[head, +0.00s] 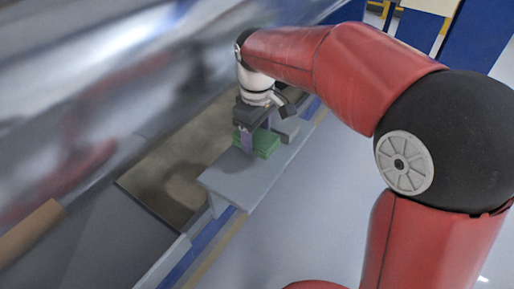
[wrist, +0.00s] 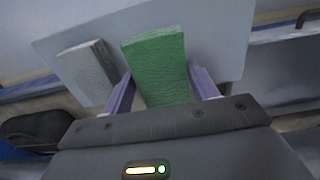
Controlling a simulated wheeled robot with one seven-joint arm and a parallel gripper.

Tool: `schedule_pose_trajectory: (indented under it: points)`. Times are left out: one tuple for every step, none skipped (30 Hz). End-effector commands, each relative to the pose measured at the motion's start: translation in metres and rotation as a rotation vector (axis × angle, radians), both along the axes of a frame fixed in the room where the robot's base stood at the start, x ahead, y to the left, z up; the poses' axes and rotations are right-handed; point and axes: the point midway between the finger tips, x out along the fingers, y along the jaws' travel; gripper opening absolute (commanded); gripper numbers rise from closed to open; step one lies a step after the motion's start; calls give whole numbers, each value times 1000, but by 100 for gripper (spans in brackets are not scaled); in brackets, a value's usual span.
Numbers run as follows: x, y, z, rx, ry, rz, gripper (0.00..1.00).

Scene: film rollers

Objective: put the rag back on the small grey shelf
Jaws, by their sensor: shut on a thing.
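The rag, a green folded block (head: 266,145), is between the purple fingers of my gripper (head: 256,141). In the wrist view the rag (wrist: 155,58) shows between both fingers of my gripper (wrist: 161,86), its far end sticking out past them. My gripper is shut on it and points down. The small grey shelf (head: 228,183) lies directly below; its flat top also shows in the wrist view (wrist: 215,45). The rag is over the shelf top, at or very near its surface. I cannot tell whether it touches.
A grey block (head: 286,129) sits on the shelf beside the rag; it also shows left of the rag in the wrist view (wrist: 88,72). A large shiny metal roller (head: 100,75) runs along the left. The shelf's near part is bare. Open floor (head: 310,220) lies to the right.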

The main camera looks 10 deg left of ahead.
Motion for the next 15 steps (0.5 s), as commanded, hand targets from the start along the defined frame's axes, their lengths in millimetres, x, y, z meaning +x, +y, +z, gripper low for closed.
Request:
schedule_pose_trajectory:
  points:
    - [0, 0, -4, 0, 0, 0, 40]
    - [0, 0, -6, 0, 0, 0, 40]
    - [0, 0, -11, -1, 0, 0, 40]
    - [0, 0, -16, -1, 2, 0, 40]
    - [0, -1, -21, -2, 2, 0, 40]
    - [0, 0, -27, -1, 2, -1, 40]
    - [0, -1, -32, -1, 2, -1, 40]
    - [0, -1, -36, -1, 2, -1, 40]
    - [0, -1, -40, -1, 0, -1, 40]
    - [0, 0, -42, -1, 0, -1, 40]
    - [0, 0, -43, 0, 0, -1, 40]
    - [0, 0, -43, 0, -1, -1, 40]
    - [0, 0, -42, 1, -1, -1, 40]
    - [0, 0, -42, 1, -1, -1, 40]
    - [0, 0, -42, 0, -1, -1, 40]
